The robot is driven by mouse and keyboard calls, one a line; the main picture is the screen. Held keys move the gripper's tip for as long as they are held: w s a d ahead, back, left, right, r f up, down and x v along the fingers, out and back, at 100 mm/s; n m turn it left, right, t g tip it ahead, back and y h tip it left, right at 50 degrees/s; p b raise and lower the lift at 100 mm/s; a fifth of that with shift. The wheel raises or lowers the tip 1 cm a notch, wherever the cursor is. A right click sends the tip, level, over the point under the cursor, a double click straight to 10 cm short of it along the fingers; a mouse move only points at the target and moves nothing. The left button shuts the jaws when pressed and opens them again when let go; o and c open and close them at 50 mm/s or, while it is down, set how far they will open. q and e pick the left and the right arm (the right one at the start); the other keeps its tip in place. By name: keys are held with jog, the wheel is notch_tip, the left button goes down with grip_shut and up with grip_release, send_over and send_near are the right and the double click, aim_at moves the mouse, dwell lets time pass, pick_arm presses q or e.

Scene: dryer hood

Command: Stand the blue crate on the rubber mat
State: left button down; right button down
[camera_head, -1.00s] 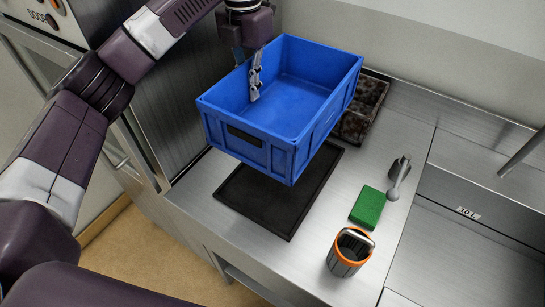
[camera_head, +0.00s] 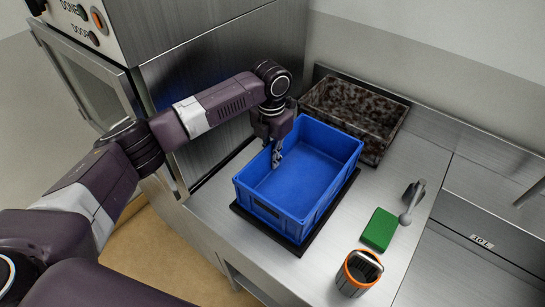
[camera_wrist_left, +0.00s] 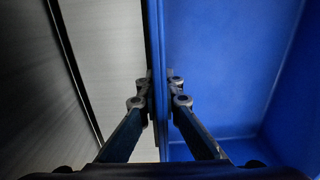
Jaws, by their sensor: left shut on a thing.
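The blue crate (camera_head: 300,180) stands upright and level over the black rubber mat (camera_head: 322,226), lined up with it. A dark strip of mat shows along the crate's front and right sides. The crate looks to be resting on the mat, though its underside is hidden. My left gripper (camera_head: 277,155) is shut on the crate's far-left wall, one finger inside and one outside. In the left wrist view the fingers (camera_wrist_left: 160,90) pinch the blue wall (camera_wrist_left: 158,50) between them. My right gripper is not in view.
A stained dark crate (camera_head: 355,115) stands close behind the blue crate. A green sponge (camera_head: 379,229), a grey-handled tool (camera_head: 412,203) and an orange-rimmed cup (camera_head: 358,272) are to the right on the steel counter (camera_head: 400,165). A steel machine (camera_head: 215,65) rises at the left.

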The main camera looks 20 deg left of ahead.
aim_at(272, 141)
pick_arm(q)
jog(key=shift+f, duration=0.2)
jog(key=shift+f, duration=0.15)
jog(key=c, duration=2.1)
grip_release()
notch_tip(272, 141, up, 11)
jog(key=b, duration=0.3)
jog(key=shift+r, duration=0.65)
jog(key=shift+a, duration=0.1)
